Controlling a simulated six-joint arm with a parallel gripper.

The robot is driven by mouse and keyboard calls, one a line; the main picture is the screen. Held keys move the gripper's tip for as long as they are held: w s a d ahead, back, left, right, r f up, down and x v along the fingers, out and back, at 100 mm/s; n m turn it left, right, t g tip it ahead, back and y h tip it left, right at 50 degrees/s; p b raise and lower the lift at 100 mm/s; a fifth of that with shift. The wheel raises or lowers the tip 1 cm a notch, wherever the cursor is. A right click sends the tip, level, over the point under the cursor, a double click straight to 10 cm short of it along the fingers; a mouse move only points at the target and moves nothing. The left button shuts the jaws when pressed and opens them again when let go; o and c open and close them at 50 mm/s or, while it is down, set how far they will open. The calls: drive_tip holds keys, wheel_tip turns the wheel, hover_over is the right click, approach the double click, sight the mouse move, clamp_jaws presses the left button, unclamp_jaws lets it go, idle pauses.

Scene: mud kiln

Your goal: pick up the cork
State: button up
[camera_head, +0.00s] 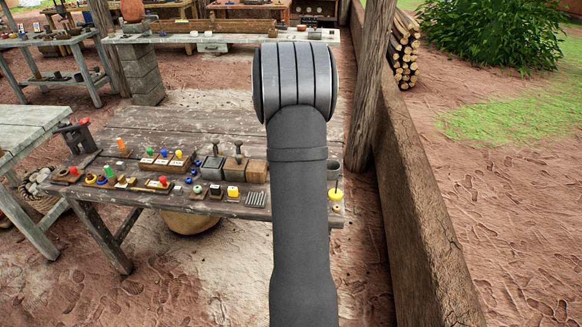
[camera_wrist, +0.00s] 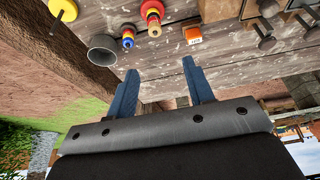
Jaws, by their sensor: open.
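My gripper (camera_wrist: 163,88) shows in the wrist view with its two blue fingers spread apart and nothing between them. The fingers point towards the weathered wooden bench (camera_wrist: 150,62). I cannot single out a cork for certain. A small red and yellow piece with a tan, cork-like end (camera_wrist: 154,28) lies on the bench beyond the fingertips, apart from them. In the head view my arm hides the gripper and part of the bench (camera_head: 165,118).
Near the fingers are a grey cup (camera_wrist: 102,50), a blue and yellow piece (camera_wrist: 128,36), an orange block (camera_wrist: 193,35) and a yellow disc on a rod (camera_wrist: 63,9). Several small items crowd the bench's front edge. A wooden post (camera_head: 372,80) and low wall (camera_head: 425,210) stand right.

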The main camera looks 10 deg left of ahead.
drive_tip(key=x, duration=0.8)
drive_tip(key=s+x, duration=0.1)
drive_tip(key=x, duration=0.3)
drive_tip(key=shift+d+f, duration=0.2)
drive_tip(key=shift+d, duration=0.15)
drive_tip(key=shift+w+f, duration=0.25)
drive_tip(key=shift+f, duration=0.15)
drive_tip(key=shift+c, duration=0.5)
clamp_jaws()
